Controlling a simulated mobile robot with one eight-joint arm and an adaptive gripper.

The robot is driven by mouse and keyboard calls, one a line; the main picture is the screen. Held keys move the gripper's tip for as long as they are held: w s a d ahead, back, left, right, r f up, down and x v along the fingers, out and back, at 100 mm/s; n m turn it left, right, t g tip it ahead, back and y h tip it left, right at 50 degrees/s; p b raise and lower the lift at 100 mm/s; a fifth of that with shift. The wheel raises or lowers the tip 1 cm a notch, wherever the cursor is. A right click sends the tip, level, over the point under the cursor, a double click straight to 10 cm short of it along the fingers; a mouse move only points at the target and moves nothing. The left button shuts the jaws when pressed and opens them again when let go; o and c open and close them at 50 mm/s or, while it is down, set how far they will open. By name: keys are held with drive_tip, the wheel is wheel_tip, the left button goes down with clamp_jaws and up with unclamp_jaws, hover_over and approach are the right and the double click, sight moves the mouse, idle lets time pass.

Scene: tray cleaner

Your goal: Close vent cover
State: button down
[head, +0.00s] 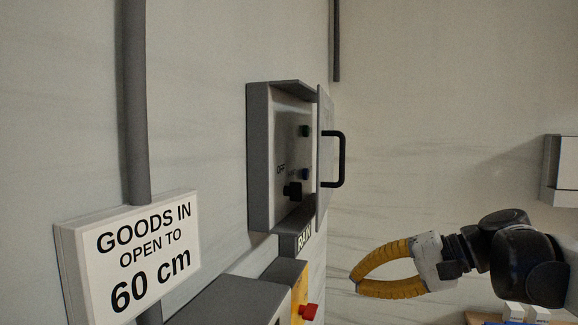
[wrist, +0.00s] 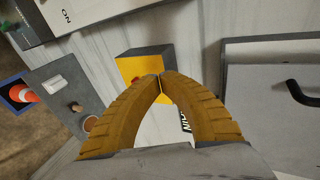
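No part labelled as a vent cover can be made out. A grey wall box (head: 258,160) has a hinged door (head: 325,110) standing open, edge-on in the head view, with a black handle (head: 341,160). Inside the box are a black knob by "OFF" and small green and blue buttons. The wrist view shows a grey panel (wrist: 255,75) at the right with a black handle (wrist: 302,94). My gripper (head: 356,282) has yellow fingers, is empty and is right of and below the box, apart from the handle. In the wrist view its fingertips (wrist: 160,82) meet or nearly meet.
A "GOODS IN OPEN TO 60 cm" sign (head: 140,250) is on the wall at the left. A yellow box with a red button (head: 308,311) and a grey cabinet (head: 230,302) are below. An orange cone (wrist: 21,93) stands at the wrist view's left.

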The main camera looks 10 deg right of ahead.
drive_tip(key=d+r+t+y+p, duration=0.25)
drive_tip(key=d+r, duration=0.45)
drive_tip(key=r, duration=0.4)
drive_tip(key=d+r+t+y+p, duration=0.15)
drive_tip(key=d+r+p, duration=0.35)
drive_tip(key=r, duration=0.5)
drive_tip(key=w+a+p, duration=0.1)
drive_tip(key=w+a, duration=0.2)
drive_tip(key=a, duration=0.2)
drive_tip(key=w+a+g+p, duration=0.1)
drive_tip(key=w+a, duration=0.2)
drive_tip(key=a, duration=0.2)
drive_tip(key=shift+w+a, duration=0.25)
drive_tip(key=shift+a, duration=0.15)
drive_tip(key=shift+f, duration=0.15)
